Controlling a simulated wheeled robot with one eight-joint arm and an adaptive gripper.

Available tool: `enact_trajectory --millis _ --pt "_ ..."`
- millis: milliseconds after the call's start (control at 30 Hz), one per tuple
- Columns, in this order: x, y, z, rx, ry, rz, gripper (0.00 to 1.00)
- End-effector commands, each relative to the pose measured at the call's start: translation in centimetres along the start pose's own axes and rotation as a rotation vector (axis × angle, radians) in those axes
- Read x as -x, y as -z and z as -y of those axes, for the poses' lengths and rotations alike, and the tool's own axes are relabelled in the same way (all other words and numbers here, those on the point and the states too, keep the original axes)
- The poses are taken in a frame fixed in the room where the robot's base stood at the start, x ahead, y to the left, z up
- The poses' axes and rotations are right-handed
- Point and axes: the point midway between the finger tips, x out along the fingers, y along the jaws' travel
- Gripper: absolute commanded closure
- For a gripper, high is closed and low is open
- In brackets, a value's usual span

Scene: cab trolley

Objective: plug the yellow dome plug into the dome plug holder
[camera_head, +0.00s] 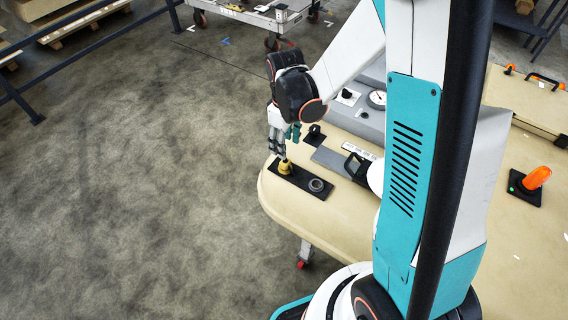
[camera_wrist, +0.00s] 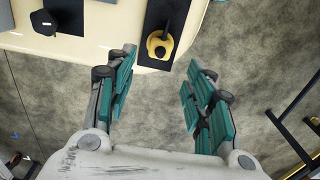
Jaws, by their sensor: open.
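The yellow dome plug (camera_head: 285,167) stands at the left end of a black plate (camera_head: 300,181) on the beige trolley top. A grey ring-shaped socket (camera_head: 316,185), which looks like the dome plug holder, is at the plate's right end and appears empty. My gripper (camera_head: 280,148) is just above the plug in the head view. In the wrist view my gripper (camera_wrist: 160,64) is open, with nothing between its teal-padded fingers. The plug (camera_wrist: 160,44) shows beyond the fingertips, near the trolley edge. The socket is not visible there.
Behind the plate are a grey panel with a gauge (camera_head: 377,99) and a black handle (camera_head: 357,166).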

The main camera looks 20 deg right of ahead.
Motion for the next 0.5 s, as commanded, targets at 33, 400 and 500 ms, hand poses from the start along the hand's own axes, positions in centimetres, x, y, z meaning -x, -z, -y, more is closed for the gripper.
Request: enact_trajectory --millis 33,400,500 --pt "-0.1 0.0 0.0 0.000 0.000 0.000 0.52" --pt "-3.0 0.0 0.0 0.000 0.000 0.000 0.52" --pt "-4.3 0.0 0.0 0.000 0.000 0.000 0.52"
